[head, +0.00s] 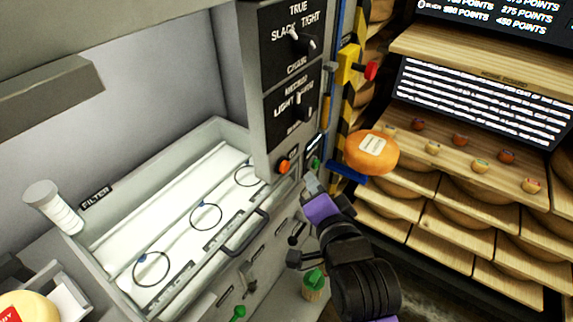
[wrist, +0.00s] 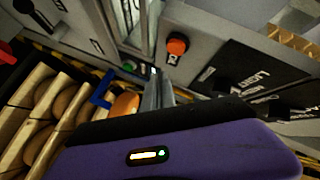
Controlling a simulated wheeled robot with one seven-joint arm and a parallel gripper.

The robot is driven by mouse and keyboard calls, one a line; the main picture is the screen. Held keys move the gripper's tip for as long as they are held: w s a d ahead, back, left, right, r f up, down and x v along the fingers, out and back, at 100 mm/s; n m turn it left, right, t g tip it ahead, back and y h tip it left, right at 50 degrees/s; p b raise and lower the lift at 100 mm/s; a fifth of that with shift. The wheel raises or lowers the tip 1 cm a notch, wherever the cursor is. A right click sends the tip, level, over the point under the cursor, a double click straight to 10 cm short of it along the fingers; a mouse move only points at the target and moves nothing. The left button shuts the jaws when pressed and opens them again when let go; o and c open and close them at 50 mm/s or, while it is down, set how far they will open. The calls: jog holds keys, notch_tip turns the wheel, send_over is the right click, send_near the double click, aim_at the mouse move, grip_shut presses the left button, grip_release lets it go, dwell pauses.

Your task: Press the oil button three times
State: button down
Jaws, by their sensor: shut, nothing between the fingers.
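An orange-red round button (head: 283,166) sits on the grey machine's front panel, below the dial column; a small label beside it is too small to read surely. It also shows in the wrist view (wrist: 177,45), above and right of the fingertips. A small green button (head: 315,163) sits on the narrow side panel to its right. My gripper (head: 310,180), with its purple body, is shut and empty. Its fingertips are just right of and below the orange-red button in the head view. In the wrist view the closed fingers (wrist: 156,84) appear apart from that button.
A tray with a handle (head: 244,234) and rings is at left. The black dial panel (head: 291,100) stands above the button. An orange cheese wheel (head: 371,155) and a blue bracket (head: 347,173) are close on the right. Wooden cheese shelves (head: 440,190) fill the right side.

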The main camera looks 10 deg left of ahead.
aim_at(285, 167)
jog(key=shift+s+d, duration=0.2)
jog(key=shift+d, duration=0.35)
jog(key=shift+s+d, duration=0.15)
jog(key=shift+d, duration=0.35)
jog(key=shift+f, duration=0.1)
dwell(1.7)
jog(key=d+m+t+b, duration=0.1)
jog(key=m, duration=0.4)
jog(key=s+d+m+t, duration=0.1)
jog(key=m, duration=0.4)
jog(key=d+m+t+b, duration=0.1)
jog(key=m, duration=0.4)
jog(key=shift+s+d+f+y+b, duration=0.15)
jog(key=shift+d+y+b, duration=0.1)
jog(key=shift+y+b, duration=0.15)
jog(key=shift+a, duration=0.1)
jog(key=w+a, duration=0.3)
jog(key=a, duration=0.5)
jog(key=shift+b, duration=0.4)
